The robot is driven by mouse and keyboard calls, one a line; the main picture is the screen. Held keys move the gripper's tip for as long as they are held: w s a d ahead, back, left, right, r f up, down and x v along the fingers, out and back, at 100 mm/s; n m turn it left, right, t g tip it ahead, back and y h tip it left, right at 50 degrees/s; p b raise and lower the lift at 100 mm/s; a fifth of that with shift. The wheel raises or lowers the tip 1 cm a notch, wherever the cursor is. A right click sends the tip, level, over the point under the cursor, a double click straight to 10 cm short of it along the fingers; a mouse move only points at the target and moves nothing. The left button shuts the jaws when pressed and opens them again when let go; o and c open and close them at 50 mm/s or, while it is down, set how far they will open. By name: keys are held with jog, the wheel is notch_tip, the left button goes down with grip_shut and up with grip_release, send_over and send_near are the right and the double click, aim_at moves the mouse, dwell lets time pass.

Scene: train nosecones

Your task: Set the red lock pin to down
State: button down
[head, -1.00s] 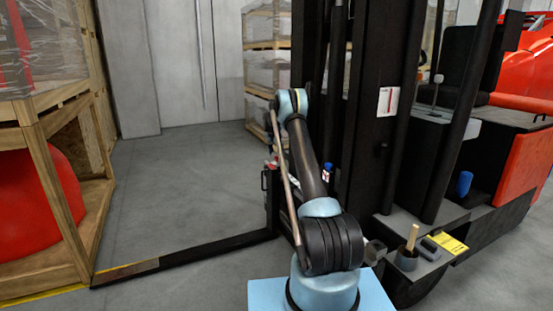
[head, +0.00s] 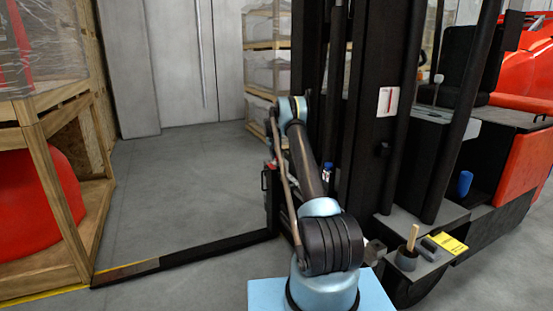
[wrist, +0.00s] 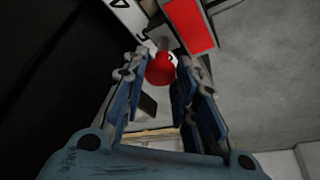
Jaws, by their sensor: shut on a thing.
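The red lock pin shows in the wrist view as a round red knob (wrist: 160,70) on a short grey stem. My gripper (wrist: 163,82) has its two blue-padded fingers on either side of the knob and is closed on it at the fingertips. The stem runs up toward a white plate with a black mark and a bright red rectangle (wrist: 190,24). In the head view, my arm stands in front of the forklift mast (head: 372,120), and the gripper and pin cannot be made out there.
A fork (head: 200,254) lies low, reaching left toward a wooden crate (head: 62,200) holding a red nosecone (head: 30,205). The forklift body fills the right side. Wrapped pallets (head: 262,70) stand at the back. Open grey floor lies between crate and mast.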

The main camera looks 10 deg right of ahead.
jog(key=shift+f, duration=1.65)
jog(key=c, duration=1.3)
grip_release()
jog(key=shift+r, duration=0.1)
jog(key=v, duration=1.1)
jog(key=shift+s+a+r, duration=0.15)
jog(key=shift+r, duration=0.1)
